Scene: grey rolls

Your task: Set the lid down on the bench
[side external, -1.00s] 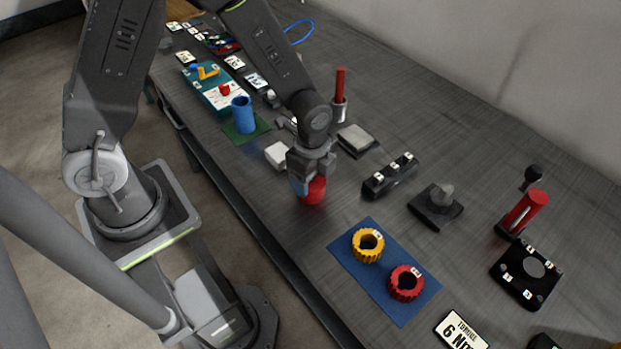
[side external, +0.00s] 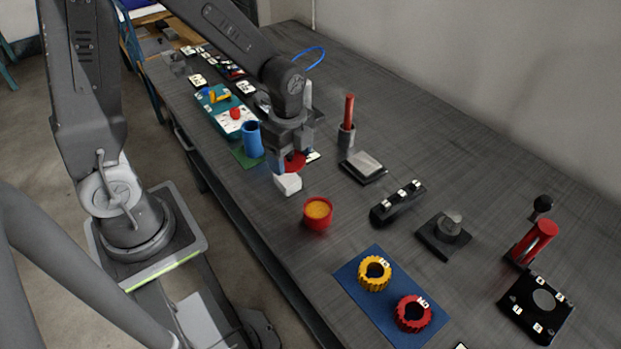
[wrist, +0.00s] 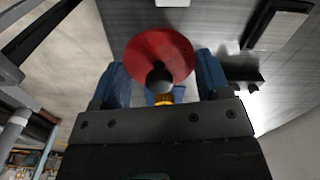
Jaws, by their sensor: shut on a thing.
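The lid is a round red disc (side external: 295,161) with a dark knob. My gripper (side external: 291,157) is shut on the lid and holds it above the bench (side external: 258,205), near a white block. In the wrist view the red disc (wrist: 158,50) and its dark knob (wrist: 159,77) sit between the two blue fingers (wrist: 160,85). The red pot (side external: 317,218) stands open on the bench, to the right of and nearer than my gripper, with orange-yellow contents showing.
The white block (side external: 288,184) lies just below my gripper. A blue cylinder (side external: 251,139) on a green mat stands to the left. A grey-topped block (side external: 363,166) and a red-handled tool (side external: 348,117) stand to the right.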

